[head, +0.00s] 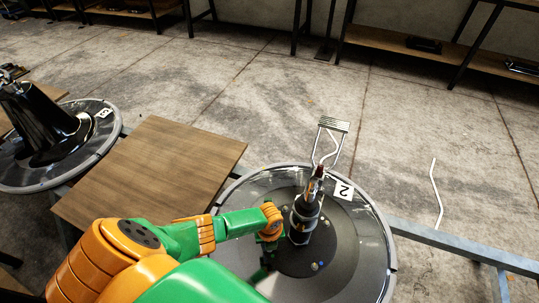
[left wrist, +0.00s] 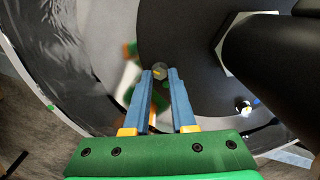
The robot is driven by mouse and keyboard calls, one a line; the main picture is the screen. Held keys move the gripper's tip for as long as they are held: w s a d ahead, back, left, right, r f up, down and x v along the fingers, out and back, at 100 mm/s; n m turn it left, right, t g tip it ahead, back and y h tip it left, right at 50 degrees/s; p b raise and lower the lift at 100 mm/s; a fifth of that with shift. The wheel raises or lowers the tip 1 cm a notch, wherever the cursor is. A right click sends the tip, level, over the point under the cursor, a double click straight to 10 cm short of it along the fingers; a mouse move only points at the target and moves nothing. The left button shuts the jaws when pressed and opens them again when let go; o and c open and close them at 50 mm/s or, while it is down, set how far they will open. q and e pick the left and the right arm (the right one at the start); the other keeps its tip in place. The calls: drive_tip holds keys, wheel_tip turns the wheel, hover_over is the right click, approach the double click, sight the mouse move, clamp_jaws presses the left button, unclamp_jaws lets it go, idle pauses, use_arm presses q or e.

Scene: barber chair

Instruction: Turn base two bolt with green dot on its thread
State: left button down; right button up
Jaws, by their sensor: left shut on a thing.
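The base marked 2 is a round dark plate with a shiny rim (head: 376,232), with a black column (head: 305,215) standing at its middle. My left gripper (left wrist: 160,73) reaches down to this plate in the left wrist view. In the head view several small bolts (head: 314,267) show on the plate, and my left fingertips are hidden. My right gripper is not in view.
A wooden board (head: 150,170) lies left of base two. Another round base (head: 55,178), with a black column, is at the far left. A metal rail (head: 460,246) runs off to the right. A bent rod (head: 436,195) shows right of base two.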

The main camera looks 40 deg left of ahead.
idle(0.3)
use_arm(q)
drive_tip(key=c, duration=0.8)
unclamp_jaws()
drive_tip(key=shift+o, duration=0.2)
wheel_tip(320, 180, up, 6)
drive_tip(key=p, duration=0.4)
drive_tip(key=shift+r, duration=0.65)
drive_tip(key=shift+f, duration=0.1)
